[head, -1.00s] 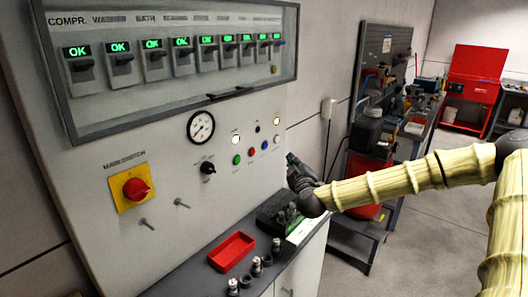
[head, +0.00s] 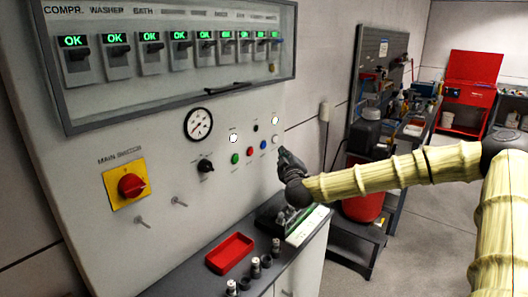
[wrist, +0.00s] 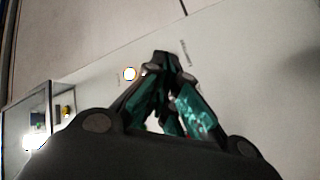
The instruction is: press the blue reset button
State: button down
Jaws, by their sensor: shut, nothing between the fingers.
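The blue button (head: 263,145) sits on the upright panel, in a row with a green button (head: 235,158), a red button (head: 250,151) and a white button (head: 276,139). My gripper (head: 281,152) is shut and empty, just right of the blue button in the head view and close below the white one. I cannot tell whether it touches the panel. In the wrist view the shut fingertips (wrist: 164,58) point at the panel face beside a lit lamp (wrist: 130,74). The blue button cannot be made out there.
Left of the buttons are a black knob (head: 205,166), a gauge (head: 198,124) and a red main switch (head: 131,186). A glass-fronted case (head: 180,105) juts out above. A red tray (head: 230,253) and small fittings lie on the ledge below.

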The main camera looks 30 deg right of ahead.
aim_at(264, 145)
jog(key=shift+w+a+b, duration=0.1)
jog(key=shift+w+a, duration=0.2)
jog(key=shift+w, duration=0.4)
jog(key=shift+w+a+b, duration=0.15)
jog(key=shift+w+a, duration=0.2)
jog(key=shift+w, duration=0.35)
jog(key=shift+w+a+b, duration=0.1)
jog(key=shift+w+a, duration=0.2)
jog(key=shift+w, duration=0.4)
jog(key=shift+w+r, duration=0.1)
jog(key=shift+w, duration=0.05)
jog(key=shift+w+a, duration=0.25)
jog(key=shift+w+a+p, duration=0.1)
jog(key=shift+w+p, duration=0.25)
dwell(1.0)
jog(key=shift+s, duration=0.15)
jog(key=shift+s+d+p, duration=0.3)
jog(key=shift+s+p, duration=0.25)
jog(key=shift+s, duration=0.05)
jog(key=shift+s, duration=0.1)
